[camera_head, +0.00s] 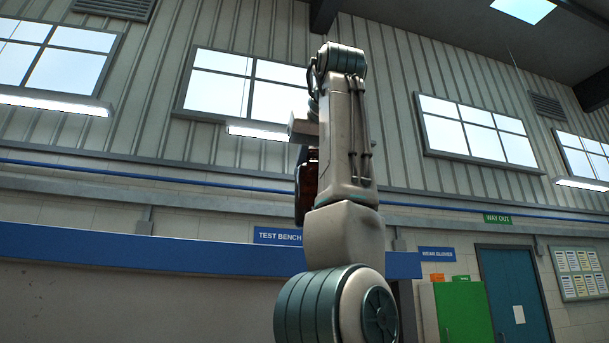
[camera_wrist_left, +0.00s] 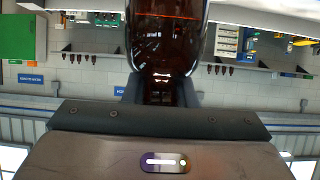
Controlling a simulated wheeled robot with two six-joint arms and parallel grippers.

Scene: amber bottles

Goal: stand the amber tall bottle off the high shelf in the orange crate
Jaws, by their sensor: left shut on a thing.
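The amber tall bottle (camera_wrist_left: 165,35) fills the top middle of the left wrist view, dark brown and glossy. My left gripper (camera_wrist_left: 160,90) is shut on its narrow part, with a dark finger on each side. In the head view my raised arm hides most of the gripper. Part of the amber bottle (camera_head: 307,180) shows just left of that arm, well up in the air. The orange crate is in neither view. My right gripper is not in view.
A long blue beam or shelf edge (camera_head: 150,256) crosses the lower left of the head view, behind my arm. A green cabinet (camera_head: 462,312) and a blue door (camera_head: 515,300) stand at the far right. The wrist view appears upside down, with wall shelves behind.

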